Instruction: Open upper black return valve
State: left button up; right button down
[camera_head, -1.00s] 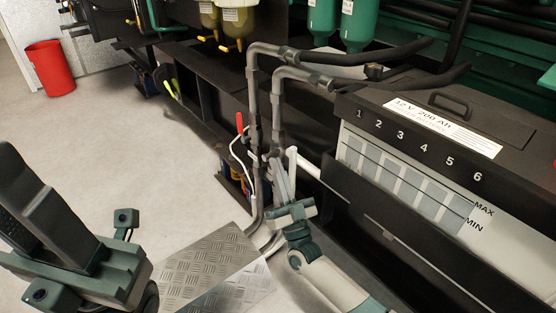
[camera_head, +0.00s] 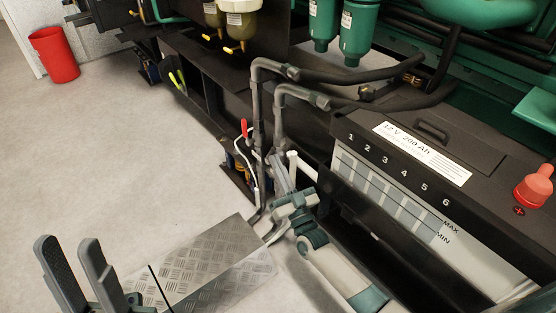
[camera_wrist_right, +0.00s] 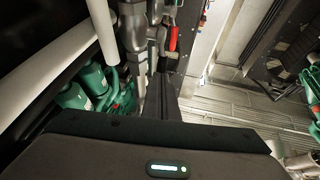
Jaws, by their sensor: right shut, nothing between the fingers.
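Two grey-black pipes (camera_head: 257,115) rise and bend into black hoses beside the battery. A red lever (camera_head: 244,128) stands upright just left of them; a red handle also shows in the right wrist view (camera_wrist_right: 173,38). I cannot tell for sure which fitting is the upper black return valve. My right gripper (camera_head: 277,165) is shut and empty, pointing up at the lower part of the pipes, below and right of the red lever. Whether it touches the pipes is unclear. My left gripper (camera_head: 67,242) is open and empty at the lower left, far from the pipes.
A large battery box (camera_head: 400,170) with a red terminal cap (camera_head: 534,186) fills the right. A metal tread plate (camera_head: 215,262) lies below the pipes. Green filters (camera_head: 358,30) hang above. A red bin (camera_head: 55,55) stands at the far left; the floor (camera_head: 110,150) there is clear.

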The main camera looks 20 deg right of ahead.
pick_arm(q)
jog(key=w+d+f+g+y+p, duration=0.2)
jog(key=f+g, duration=0.4)
jog(key=f, duration=0.3)
jog(key=w+d+f+n+g+y+p, duration=0.1)
jog(key=w+d+f+g+y+p, duration=0.1)
jog(key=f, duration=0.6)
jog(key=shift+w+d+f+n+g+y+p, duration=0.35)
jog(key=shift+w+d+g+p, duration=0.65)
jog(key=shift+g+p, duration=0.95)
pick_arm(e)
jog(key=shift+w+a+r+n+g+b, duration=0.15)
jog(key=shift+w+r+g, duration=0.2)
jog(key=shift+w+r, duration=0.2)
jog(key=shift+w+a+r+n+g+b, duration=0.15)
jog(key=shift+w+r+g, duration=0.25)
jog(key=shift+r, duration=0.1)
pick_arm(q)
jog(key=shift+s+d+g, duration=0.2)
jog(key=shift+d+g, duration=0.05)
